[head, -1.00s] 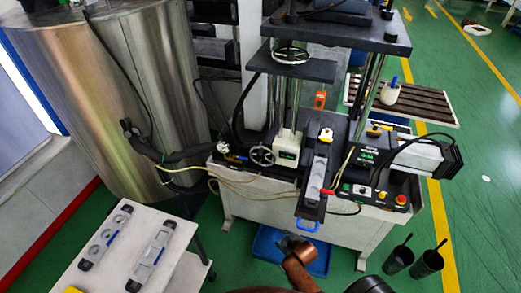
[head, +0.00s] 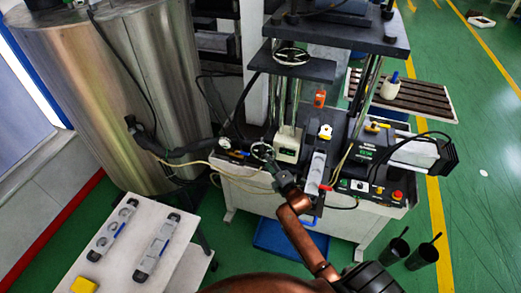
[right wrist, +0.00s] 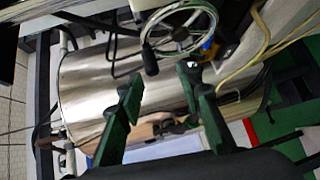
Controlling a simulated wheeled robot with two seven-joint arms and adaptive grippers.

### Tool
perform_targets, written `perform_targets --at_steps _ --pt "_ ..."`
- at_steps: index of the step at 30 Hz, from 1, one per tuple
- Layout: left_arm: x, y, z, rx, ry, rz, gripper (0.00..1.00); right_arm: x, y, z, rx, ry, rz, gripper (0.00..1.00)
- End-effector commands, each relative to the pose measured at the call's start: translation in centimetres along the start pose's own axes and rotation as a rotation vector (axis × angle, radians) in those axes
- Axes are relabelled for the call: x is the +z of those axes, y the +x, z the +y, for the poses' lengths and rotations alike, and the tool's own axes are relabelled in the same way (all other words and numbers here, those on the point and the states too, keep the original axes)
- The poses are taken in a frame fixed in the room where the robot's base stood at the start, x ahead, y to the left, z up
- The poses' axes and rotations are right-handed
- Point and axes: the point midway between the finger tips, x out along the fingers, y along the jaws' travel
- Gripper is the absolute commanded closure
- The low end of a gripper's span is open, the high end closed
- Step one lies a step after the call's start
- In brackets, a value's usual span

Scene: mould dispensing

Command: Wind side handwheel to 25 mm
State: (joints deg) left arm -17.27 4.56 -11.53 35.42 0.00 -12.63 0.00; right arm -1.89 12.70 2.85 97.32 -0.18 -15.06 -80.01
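The side handwheel (head: 262,150) is a small spoked ring at the left front of the machine bench, partly hidden behind my right gripper. In the right wrist view the handwheel (right wrist: 182,30) shows at the top, with a dark crank knob hanging from its rim. My right gripper (head: 271,166) is just in front of the wheel. In the right wrist view its two green fingers (right wrist: 160,78) are apart, with nothing between them, and their tips point toward the wheel and knob. A small green display (head: 287,153) stands right of the wheel; its digits cannot be read.
A second handwheel (head: 291,56) sits higher on the machine. Hoses and a yellowish cable (head: 225,170) run left of the side wheel. A steel tank (head: 165,80) stands at left, a white table (head: 130,235) at front left. A blue tray (head: 285,238) is below the bench.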

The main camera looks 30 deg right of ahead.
Motion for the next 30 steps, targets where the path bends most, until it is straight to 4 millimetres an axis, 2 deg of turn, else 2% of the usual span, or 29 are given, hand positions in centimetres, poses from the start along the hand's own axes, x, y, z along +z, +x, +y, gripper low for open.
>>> perform_targets --at_steps 1,5,12,18,30 --pt "-0.1 -0.1 -0.1 -0.001 0.0 0.002 0.6 0.2 0.5 0.8 0.022 -0.029 0.0 0.67" --pt "-0.4 -0.3 -0.1 -0.001 0.001 0.005 0.6 0.2 1.6 1.5 0.043 -0.057 0.001 0.67" --pt "-0.6 -1.0 -0.2 -0.002 0.0 0.006 0.6 0.2 5.4 1.7 0.042 -0.054 0.001 0.67" --pt "-0.6 -1.4 -0.2 -0.002 -0.001 0.007 0.6 0.2 7.7 1.6 0.04 -0.054 0.001 0.67" --pt "-0.5 -1.4 -0.2 -0.002 -0.001 0.005 0.6 0.2 8.4 1.5 0.039 -0.054 0.001 0.68"
